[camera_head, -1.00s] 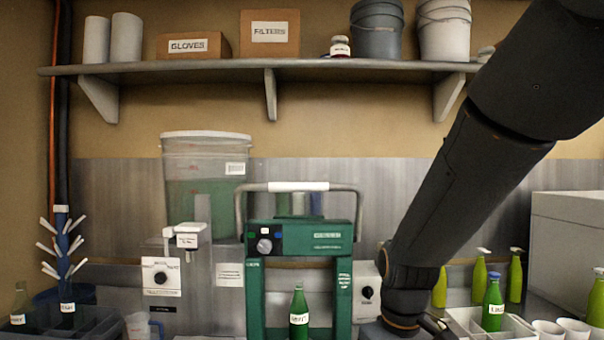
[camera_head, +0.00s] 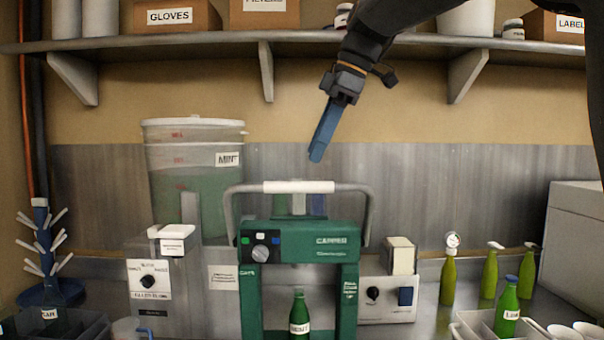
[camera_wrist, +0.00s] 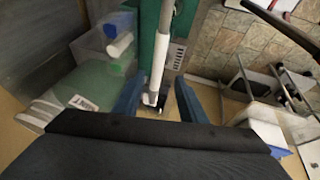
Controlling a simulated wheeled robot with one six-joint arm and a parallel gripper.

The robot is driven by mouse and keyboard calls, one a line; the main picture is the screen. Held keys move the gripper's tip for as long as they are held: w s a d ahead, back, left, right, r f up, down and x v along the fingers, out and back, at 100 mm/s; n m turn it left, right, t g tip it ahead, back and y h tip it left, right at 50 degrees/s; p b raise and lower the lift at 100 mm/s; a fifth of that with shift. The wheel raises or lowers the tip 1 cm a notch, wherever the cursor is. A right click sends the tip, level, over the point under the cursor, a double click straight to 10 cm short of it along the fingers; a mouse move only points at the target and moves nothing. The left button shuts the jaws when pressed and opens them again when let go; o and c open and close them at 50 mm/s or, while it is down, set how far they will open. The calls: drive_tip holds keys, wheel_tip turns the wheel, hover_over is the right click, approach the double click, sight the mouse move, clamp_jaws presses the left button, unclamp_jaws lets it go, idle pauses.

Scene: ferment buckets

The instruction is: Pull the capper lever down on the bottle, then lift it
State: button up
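The green capper (camera_head: 305,240) stands on the bench, its U-shaped metal lever (camera_head: 232,215) raised with a white grip (camera_head: 298,187) across the top. A green bottle (camera_head: 299,318) stands upright inside the capper's frame. My gripper (camera_head: 317,155) points down above the lever's white grip, with a gap visible in the head view. In the wrist view, its two blue fingers (camera_wrist: 158,85) are spread apart and empty. A pale bar, seemingly the lever's grip (camera_wrist: 160,50), appears between them in the picture. The bottle is not clearly visible in the wrist view.
A shelf (camera_head: 200,44) with boxes and buckets runs behind and above, close to my arm. A clear bucket of green liquid (camera_head: 190,185) stands left of the capper. Crates with bottles stand on both sides; one is the right crate (camera_head: 475,330).

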sight(305, 183)
drive_tip(key=p+x, duration=0.1)
drive_tip(key=x, duration=0.3)
drive_tip(key=p+x, duration=0.1)
drive_tip(key=x, duration=0.2)
drive_tip(key=shift+w+a+f, duration=0.2)
drive_tip(key=shift+w+f, duration=0.1)
drive_tip(key=shift+d, duration=0.1)
clamp_jaws()
